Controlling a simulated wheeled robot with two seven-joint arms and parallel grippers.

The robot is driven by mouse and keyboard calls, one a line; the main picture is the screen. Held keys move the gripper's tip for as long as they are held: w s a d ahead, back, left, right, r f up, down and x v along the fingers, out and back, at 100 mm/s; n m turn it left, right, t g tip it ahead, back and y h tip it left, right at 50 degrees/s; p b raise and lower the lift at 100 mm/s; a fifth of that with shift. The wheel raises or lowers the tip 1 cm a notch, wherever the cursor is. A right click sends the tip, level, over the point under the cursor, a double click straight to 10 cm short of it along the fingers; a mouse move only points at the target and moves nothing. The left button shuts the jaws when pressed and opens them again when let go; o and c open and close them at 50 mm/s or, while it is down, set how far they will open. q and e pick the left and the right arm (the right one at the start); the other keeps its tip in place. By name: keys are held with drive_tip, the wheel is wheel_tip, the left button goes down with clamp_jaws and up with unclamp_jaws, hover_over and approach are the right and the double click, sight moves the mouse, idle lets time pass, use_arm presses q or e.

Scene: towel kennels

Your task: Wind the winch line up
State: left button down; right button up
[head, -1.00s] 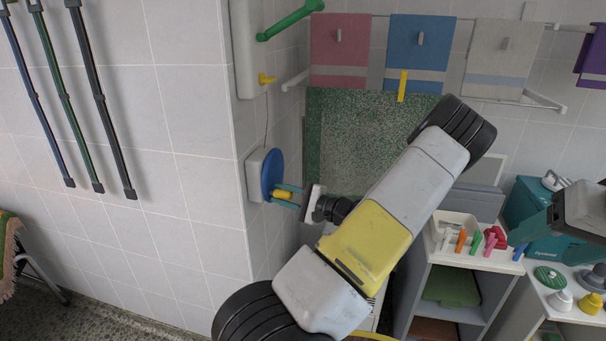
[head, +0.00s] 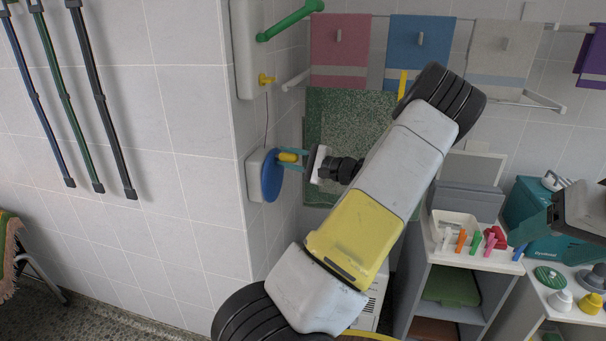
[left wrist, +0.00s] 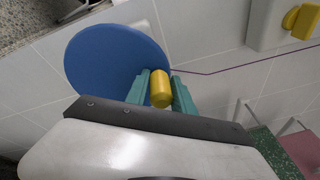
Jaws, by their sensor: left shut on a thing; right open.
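The winch is a blue disc (head: 270,176) on a pale housing (head: 254,178) on the wall by the corner. Its yellow knob (head: 289,157) is at the upper part of the disc. My left gripper (head: 287,158) is shut around the knob with teal fingers on either side. The left wrist view shows the knob (left wrist: 161,88) between the fingers and the disc (left wrist: 115,62) behind. A thin purple line (left wrist: 225,71) runs from the winch toward a yellow fitting (left wrist: 303,20). My right gripper (head: 528,231) is open and empty at the right edge, partly out of view.
A white wall unit (head: 246,50) with a green arm (head: 290,20) is above the winch. Towels (head: 340,50) hang on a rail behind. A shelf with a tray of coloured pegs (head: 455,222) stands right of my left arm.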

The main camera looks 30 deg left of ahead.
use_arm(q)
drive_tip(key=shift+w, duration=0.1)
drive_tip(key=c, duration=0.9)
unclamp_jaws()
drive_tip(key=shift+d, duration=0.1)
drive_tip(key=shift+w+d, duration=0.3)
drive_tip(key=shift+d, duration=1.15)
drive_tip(key=shift+w+d, duration=0.35)
drive_tip(key=shift+d, duration=1.05)
drive_tip(key=shift+w+d, duration=0.3)
drive_tip(key=shift+d, duration=1.15)
drive_tip(key=shift+d, duration=0.1)
